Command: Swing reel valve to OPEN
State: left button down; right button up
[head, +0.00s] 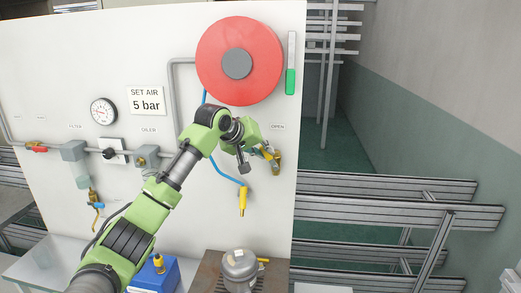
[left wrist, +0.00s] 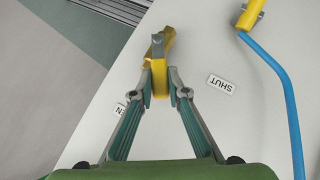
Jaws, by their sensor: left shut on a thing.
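The reel valve (head: 275,160), with a brass-yellow body, sits on the white panel below the red hose reel (head: 211,62), near the OPEN label (head: 277,127). My left gripper (head: 264,152) is at the valve and partly covers it. In the left wrist view my left gripper (left wrist: 160,92) is shut on the yellow valve handle (left wrist: 160,80), one finger on each side. The SHUT label (left wrist: 222,85) is right of the handle. The OPEN label is mostly hidden behind the left finger. The handle's exact angle is hard to tell. My right gripper is not in view.
A blue hose (head: 226,174) hangs from the reel to a yellow-handled nozzle (head: 242,202) just below my gripper. A gauge (head: 103,112), filter and oiler line the panel's left. Below are a blue box (head: 155,277) and a grey compressor (head: 240,270). Metal racks stand right.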

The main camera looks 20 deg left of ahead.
pick_arm(q)
jog(key=shift+w+d+r+m+g+y, duration=0.15)
jog(key=shift+d+m+g+y, duration=0.25)
jog(key=shift+d+y, duration=0.3)
jog(key=shift+w+d+r+m+g+y, duration=0.2)
jog(key=shift+d+m+y, duration=0.25)
jog(key=shift+y, duration=0.3)
jog(key=shift+w+d+r+m+g+y, duration=0.15)
jog(key=shift+d+m+g+y, duration=0.25)
jog(key=shift+d+y, duration=0.3)
jog(key=shift+a, duration=0.1)
jog(key=shift+f, duration=0.1)
jog(key=c, duration=2)
grip_release()
jog(key=shift+o, duration=0.2)
jog(key=v, duration=1.2)
jog(key=shift+f, duration=0.1)
